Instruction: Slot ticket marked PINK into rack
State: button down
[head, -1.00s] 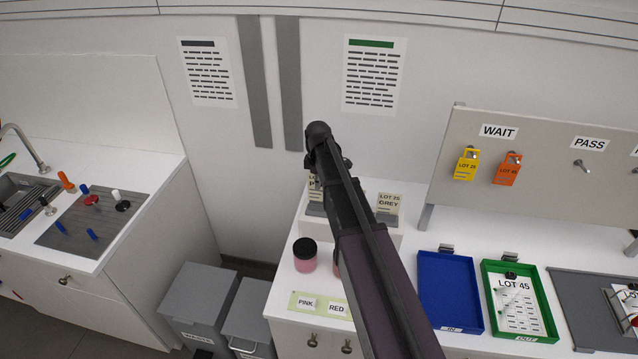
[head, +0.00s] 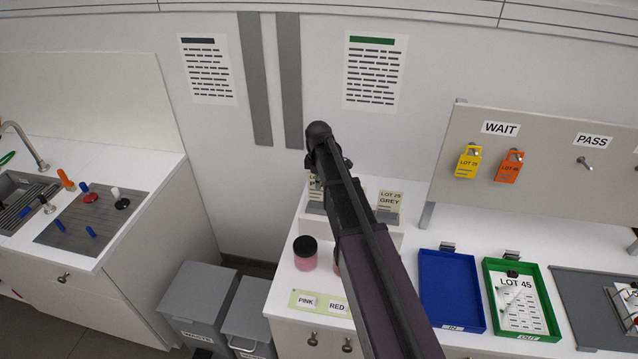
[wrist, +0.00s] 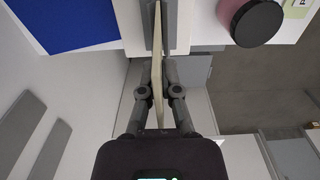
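A cream ticket (head: 315,187) stands upright at the left of the white raised step, at a grey holder (head: 315,208). Its print starts with "LO" and "P"; my arm hides the rest. In the wrist view a thin cream ticket (wrist: 157,60) shows edge-on between the two fingers of my gripper (wrist: 160,75), which look closed on it. Grey holder parts show beside its far end. In the head view my arm hides the fingers. A second ticket, LOT 25 GREY (head: 390,201), stands in its own holder to the right.
A pink jar with black lid (head: 305,254) stands in front of the step, near PINK and RED labels (head: 320,304). A blue tray (head: 450,290) and green tray (head: 488,300) lie to the right. A hook board (head: 545,150) stands behind them. Grey bins (head: 198,300) stand left.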

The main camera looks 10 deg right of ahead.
aim_at(319, 201)
jog(key=shift+f+b, duration=1.45)
jog(key=shift+f, duration=0.15)
jog(key=c, duration=0.7)
grip_release()
jog(key=shift+r, duration=0.15)
jog(key=shift+r+p, duration=2.95)
jog(key=shift+p, duration=0.1)
jog(key=shift+r, duration=0.1)
